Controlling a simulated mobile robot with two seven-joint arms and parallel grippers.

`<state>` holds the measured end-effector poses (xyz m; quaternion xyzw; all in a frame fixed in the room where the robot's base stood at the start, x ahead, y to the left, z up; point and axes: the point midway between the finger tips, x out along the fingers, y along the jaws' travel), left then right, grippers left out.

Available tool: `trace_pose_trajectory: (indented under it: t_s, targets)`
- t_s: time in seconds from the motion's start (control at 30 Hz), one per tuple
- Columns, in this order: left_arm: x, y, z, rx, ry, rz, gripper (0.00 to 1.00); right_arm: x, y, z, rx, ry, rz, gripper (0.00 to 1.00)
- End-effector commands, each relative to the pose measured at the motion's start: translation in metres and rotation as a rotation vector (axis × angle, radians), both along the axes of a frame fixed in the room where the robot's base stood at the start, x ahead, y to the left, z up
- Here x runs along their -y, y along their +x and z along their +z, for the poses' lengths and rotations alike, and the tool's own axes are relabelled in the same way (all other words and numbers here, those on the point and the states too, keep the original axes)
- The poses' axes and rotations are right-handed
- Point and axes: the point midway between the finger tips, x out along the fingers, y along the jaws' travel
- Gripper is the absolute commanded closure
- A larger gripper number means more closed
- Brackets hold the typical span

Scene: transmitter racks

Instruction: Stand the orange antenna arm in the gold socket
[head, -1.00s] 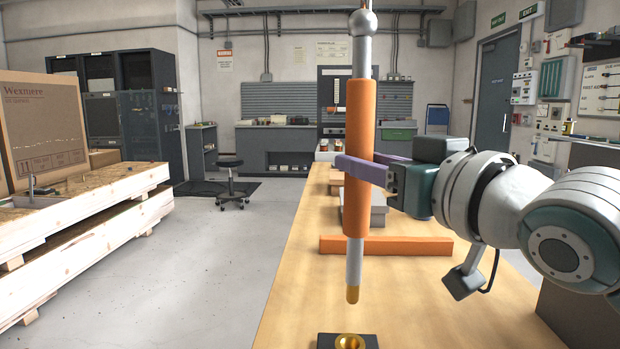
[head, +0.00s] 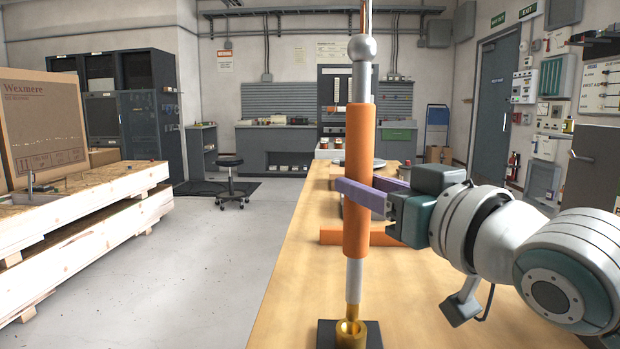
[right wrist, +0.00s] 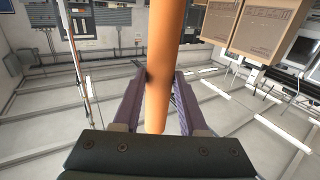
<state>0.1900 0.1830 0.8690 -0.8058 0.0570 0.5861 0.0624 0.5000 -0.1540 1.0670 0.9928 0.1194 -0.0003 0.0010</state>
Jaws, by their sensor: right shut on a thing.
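The orange antenna arm (head: 357,150) stands upright in the head view, with an orange sleeve, grey shaft, ball joint on top and gold lower tip (head: 354,311). My right gripper (head: 361,194) is shut on the sleeve, its purple fingers on either side. In the right wrist view the sleeve (right wrist: 158,100) runs between the fingers. The gold socket (head: 350,338) sits on a dark square base at the bottom of the head view. The gold tip meets the socket's rim in the picture; I cannot tell whether it is inside or just behind. My left gripper is out of view.
The socket base stands on a wooden bench (head: 300,290). An orange bar (head: 332,237) lies across the bench behind the antenna arm. Grey items lie farther back. A wooden crate (head: 100,220) with a cardboard box stands left, beyond open floor.

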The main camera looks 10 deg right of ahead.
Motion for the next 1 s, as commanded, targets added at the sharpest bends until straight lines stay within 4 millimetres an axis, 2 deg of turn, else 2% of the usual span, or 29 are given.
trace_pose_trajectory:
  t_s: [1.0]
  targets:
    - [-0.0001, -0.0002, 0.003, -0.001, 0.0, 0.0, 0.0, -0.0001, 0.0003, -0.0019, 0.004, 0.002, 0.0, 1.0]
